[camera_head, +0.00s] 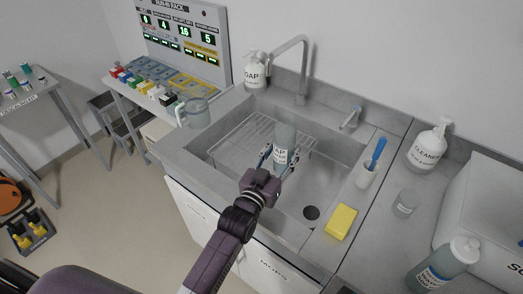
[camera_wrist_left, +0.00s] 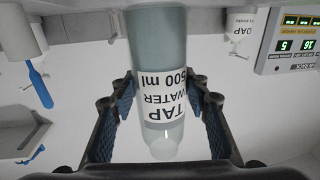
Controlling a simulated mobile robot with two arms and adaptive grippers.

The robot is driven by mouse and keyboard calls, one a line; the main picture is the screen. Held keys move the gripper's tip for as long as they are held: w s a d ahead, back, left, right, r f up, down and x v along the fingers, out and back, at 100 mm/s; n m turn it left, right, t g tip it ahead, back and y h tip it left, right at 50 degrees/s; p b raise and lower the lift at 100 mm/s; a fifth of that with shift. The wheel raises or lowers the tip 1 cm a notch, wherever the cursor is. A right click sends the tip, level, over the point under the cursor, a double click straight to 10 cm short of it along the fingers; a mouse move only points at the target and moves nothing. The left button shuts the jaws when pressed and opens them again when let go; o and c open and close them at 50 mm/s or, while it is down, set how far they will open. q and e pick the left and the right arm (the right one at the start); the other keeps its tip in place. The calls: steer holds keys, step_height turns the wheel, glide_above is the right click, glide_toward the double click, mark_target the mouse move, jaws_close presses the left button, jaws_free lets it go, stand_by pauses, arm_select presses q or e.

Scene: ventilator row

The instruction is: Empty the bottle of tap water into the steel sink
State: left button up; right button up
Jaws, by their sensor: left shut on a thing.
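The bottle of tap water (camera_head: 286,132) is a clear bluish-grey bottle with a white label, held above the steel sink (camera_head: 327,176). My left gripper (camera_head: 279,158) is shut on it, with one finger on each side near the label. In the left wrist view, which is upside down, the bottle (camera_wrist_left: 158,50) stands between the two blue-padded fingers (camera_wrist_left: 167,100), its label and narrow neck showing. Beside the room around it, the bottle looks about upright. The sink has a wire rack and a dark drain (camera_head: 311,212). My right gripper is not in view.
A tall faucet (camera_head: 290,45) and a soap bottle (camera_head: 255,72) stand behind the sink. A clear jug (camera_head: 197,114) is at its left. A brush holder (camera_head: 366,175), yellow sponge (camera_head: 341,221), small beaker (camera_head: 405,203) and cleaner bottle (camera_head: 426,151) stand at the right.

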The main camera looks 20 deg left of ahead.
arm_select(q)
steer(key=shift+m+h, duration=0.3)
steer(key=p+x, duration=0.1)
steer(key=x, duration=0.4)
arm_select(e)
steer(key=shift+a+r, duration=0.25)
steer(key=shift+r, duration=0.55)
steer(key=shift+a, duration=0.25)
arm_select(q)
steer(key=f+n, duration=0.1)
steer(key=n, duration=0.2)
steer(key=f+n+g+b, duration=0.1)
steer(key=f+n, duration=0.1)
steer(key=n, duration=0.1)
steer(key=f+n+g+b, duration=0.1)
steer(key=f+n, duration=0.1)
steer(key=n, duration=0.1)
steer(key=shift+s+d+h, duration=0.15)
steer(key=shift+d+h, duration=0.25)
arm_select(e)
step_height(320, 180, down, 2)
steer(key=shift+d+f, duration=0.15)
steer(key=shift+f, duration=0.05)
arm_select(q)
steer(key=shift+s+d+f+n+b, duration=0.1)
steer(key=shift+s+n+b, duration=0.05)
steer(key=shift+n+b, duration=0.2)
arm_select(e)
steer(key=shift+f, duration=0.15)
